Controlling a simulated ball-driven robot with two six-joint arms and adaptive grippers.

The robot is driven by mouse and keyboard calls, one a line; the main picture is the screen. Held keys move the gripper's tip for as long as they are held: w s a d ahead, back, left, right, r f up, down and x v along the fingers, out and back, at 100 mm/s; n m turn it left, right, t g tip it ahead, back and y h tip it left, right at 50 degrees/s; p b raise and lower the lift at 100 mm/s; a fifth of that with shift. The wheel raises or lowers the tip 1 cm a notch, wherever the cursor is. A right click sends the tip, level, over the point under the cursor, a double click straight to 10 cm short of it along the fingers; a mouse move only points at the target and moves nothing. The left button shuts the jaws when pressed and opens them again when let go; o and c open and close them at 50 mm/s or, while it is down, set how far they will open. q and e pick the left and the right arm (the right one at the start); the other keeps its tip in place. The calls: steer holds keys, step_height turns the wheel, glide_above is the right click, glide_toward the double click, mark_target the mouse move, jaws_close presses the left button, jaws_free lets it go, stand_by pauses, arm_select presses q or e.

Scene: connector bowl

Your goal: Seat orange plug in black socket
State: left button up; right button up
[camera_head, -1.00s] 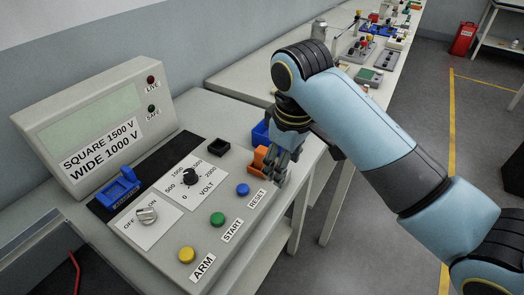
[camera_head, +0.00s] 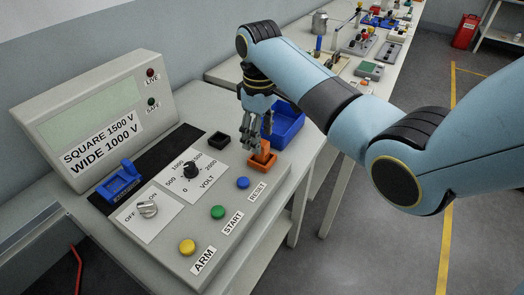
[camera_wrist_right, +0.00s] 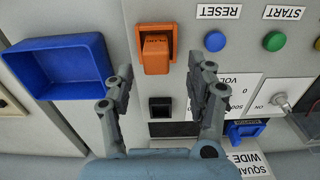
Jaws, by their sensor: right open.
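An orange plug (camera_wrist_right: 156,48) stands in an orange square holder (camera_wrist_right: 174,32) on the panel, just left of the blue button. In the head view the orange holder (camera_head: 264,164) is at the panel's right edge, partly hidden by my fingers. The black socket (camera_head: 218,141) sits to its left and looks empty; it also shows in the right wrist view (camera_wrist_right: 160,108). My right gripper (camera_head: 254,145) is open above the orange plug. In the wrist view its fingers (camera_wrist_right: 160,68) lie either side, with nothing between them touching. My left gripper is not in view.
A blue bin (camera_head: 288,124) stands behind the orange holder. The panel carries a voltage knob (camera_head: 190,172), blue, green and yellow buttons, an on/off switch (camera_head: 147,209) and a blue connector (camera_head: 121,181). A display box (camera_head: 95,120) rises at the left.

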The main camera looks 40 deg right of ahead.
mark_target(264, 157)
step_height(264, 157, down, 4)
steer(key=shift+w+d+f, duration=0.15)
steer(key=shift+f, duration=0.1)
steer(key=shift+c, duration=0.4)
jaws_close()
